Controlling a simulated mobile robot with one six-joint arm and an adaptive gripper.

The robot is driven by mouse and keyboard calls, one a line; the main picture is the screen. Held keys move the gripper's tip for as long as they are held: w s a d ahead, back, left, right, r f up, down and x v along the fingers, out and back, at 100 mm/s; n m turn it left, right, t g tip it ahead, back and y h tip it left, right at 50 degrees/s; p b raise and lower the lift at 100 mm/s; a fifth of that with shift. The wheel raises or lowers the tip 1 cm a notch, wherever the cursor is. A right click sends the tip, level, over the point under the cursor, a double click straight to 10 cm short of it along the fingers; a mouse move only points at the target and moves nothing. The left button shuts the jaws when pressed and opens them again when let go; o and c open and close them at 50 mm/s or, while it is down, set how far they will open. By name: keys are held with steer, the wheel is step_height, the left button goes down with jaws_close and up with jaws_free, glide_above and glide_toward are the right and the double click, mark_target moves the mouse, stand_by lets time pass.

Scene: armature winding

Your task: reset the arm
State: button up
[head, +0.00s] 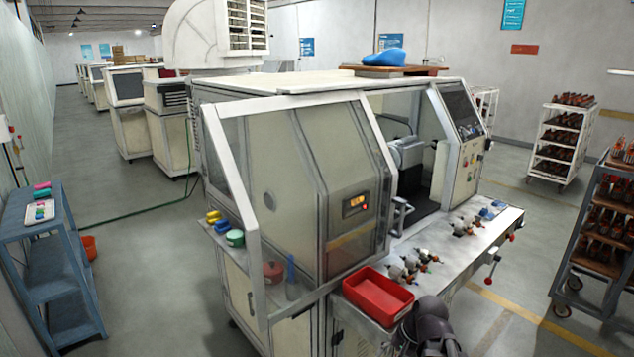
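A dark grey part of my own arm (432,328) shows at the bottom edge of the head view, just right of the red bin. It appears to be the end of the arm with my gripper, but its fingers cannot be made out. Whether it is open, shut or holding anything cannot be seen. The winding machine (300,190) stands in front of me, with its clear guard on the left and an open work space on the right.
A red bin (378,296) and several small armature parts (410,268) sit on the machine's front ledge (450,252). A blue shelf (50,262) stands at the left, and a rack of parts (600,225) at the right. The floor between ledge and rack is clear.

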steer(key=n+h, duration=0.1)
steer(key=n, duration=0.1)
steer(key=s+f+n+h, duration=0.1)
steer(key=n, duration=0.1)
steer(key=s+a+n+g+h, duration=0.1)
steer(key=n+h, duration=0.1)
steer(key=shift+f, duration=0.2)
steer(key=shift+c, duration=0.2)
stand_by(1.4)
